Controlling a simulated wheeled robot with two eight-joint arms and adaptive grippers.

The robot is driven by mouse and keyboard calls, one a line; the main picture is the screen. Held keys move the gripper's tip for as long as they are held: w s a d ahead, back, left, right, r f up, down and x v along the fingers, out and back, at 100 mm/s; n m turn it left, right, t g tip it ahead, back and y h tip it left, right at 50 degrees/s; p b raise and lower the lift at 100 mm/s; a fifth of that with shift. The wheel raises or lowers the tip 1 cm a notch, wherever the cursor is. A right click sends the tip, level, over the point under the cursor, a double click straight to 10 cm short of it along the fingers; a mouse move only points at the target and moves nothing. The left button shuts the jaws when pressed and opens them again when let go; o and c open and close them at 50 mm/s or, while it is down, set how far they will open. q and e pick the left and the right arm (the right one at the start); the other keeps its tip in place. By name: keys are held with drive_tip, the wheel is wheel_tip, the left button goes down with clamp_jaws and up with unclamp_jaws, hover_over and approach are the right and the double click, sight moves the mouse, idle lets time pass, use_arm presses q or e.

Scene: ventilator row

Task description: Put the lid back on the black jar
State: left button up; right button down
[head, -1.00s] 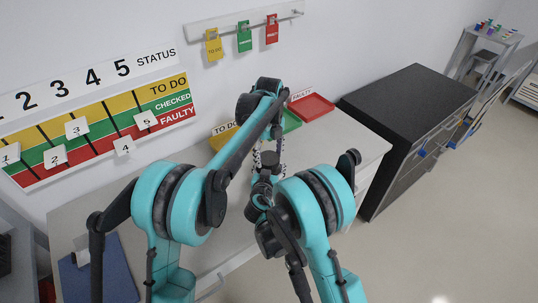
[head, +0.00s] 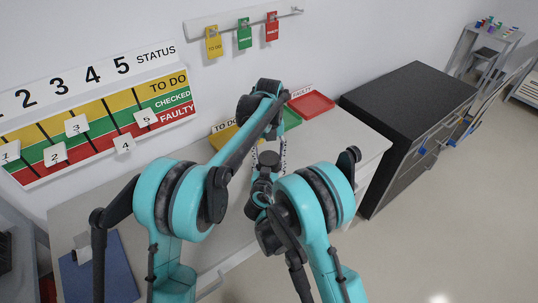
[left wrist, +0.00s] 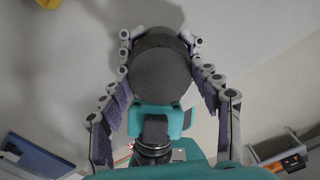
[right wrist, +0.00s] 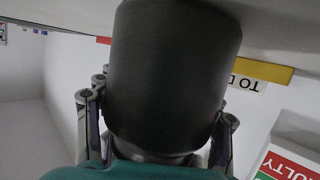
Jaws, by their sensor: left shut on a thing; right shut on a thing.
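The black jar (right wrist: 172,75) fills the middle of the right wrist view, with a narrower grey band at its lower end in that picture. The fingers of my right gripper (right wrist: 158,118) are shut on its two sides. In the left wrist view a dark round disc, seemingly the lid (left wrist: 160,70), lies between the fingers of my left gripper (left wrist: 160,62), which is shut on it. In the head view my left gripper (head: 269,152) points down, close to the right one. A dark shape shows between its fingers. Whether lid and jar touch is hidden.
A red tray (head: 311,104), a green tray (head: 291,119) and a yellow tray (head: 222,137) stand along the back of the grey table. A blue folder (head: 98,268) lies at the left. A dark cabinet (head: 405,110) stands to the right. A status board (head: 100,130) hangs on the wall.

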use_arm(q)
drive_tip(key=shift+m, duration=0.6)
drive_tip(key=o, duration=0.8)
drive_tip(key=shift+r, duration=2.3)
drive_tip(key=shift+o, duration=0.3)
